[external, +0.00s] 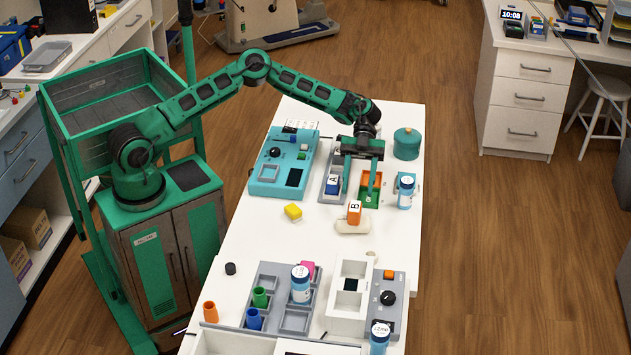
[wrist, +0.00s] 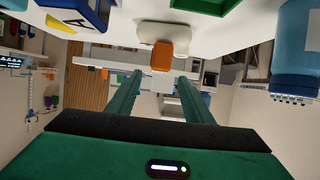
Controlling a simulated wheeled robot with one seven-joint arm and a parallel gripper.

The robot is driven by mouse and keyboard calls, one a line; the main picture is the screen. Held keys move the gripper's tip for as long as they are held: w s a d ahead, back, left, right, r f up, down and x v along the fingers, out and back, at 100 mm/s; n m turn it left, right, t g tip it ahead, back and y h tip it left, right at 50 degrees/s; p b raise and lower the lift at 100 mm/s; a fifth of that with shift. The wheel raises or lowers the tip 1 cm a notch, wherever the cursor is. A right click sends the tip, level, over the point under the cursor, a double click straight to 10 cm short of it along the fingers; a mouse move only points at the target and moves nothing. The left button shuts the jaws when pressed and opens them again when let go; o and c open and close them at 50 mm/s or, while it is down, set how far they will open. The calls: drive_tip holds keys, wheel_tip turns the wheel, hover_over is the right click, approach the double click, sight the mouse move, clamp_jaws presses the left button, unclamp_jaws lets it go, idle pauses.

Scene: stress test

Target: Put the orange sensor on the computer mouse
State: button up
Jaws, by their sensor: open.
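The orange sensor (external: 354,213), a small block with a white face marked B, stands upright on the cream computer mouse (external: 345,228) near the right side of the white table. In the wrist view, which looks upside down, the orange sensor (wrist: 171,56) rests against the mouse (wrist: 160,31). My gripper (external: 359,190) is open and empty, behind the sensor and apart from it in the external view. Its two fingers also show spread in the wrist view (wrist: 160,78), with nothing held between them.
A grey tray (external: 328,194) with a blue block marked A and a green-and-orange tray (external: 370,200) lie by my fingers. The table (external: 300,240) is clear in front of the mouse.

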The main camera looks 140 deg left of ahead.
drive_tip(key=v, duration=0.7)
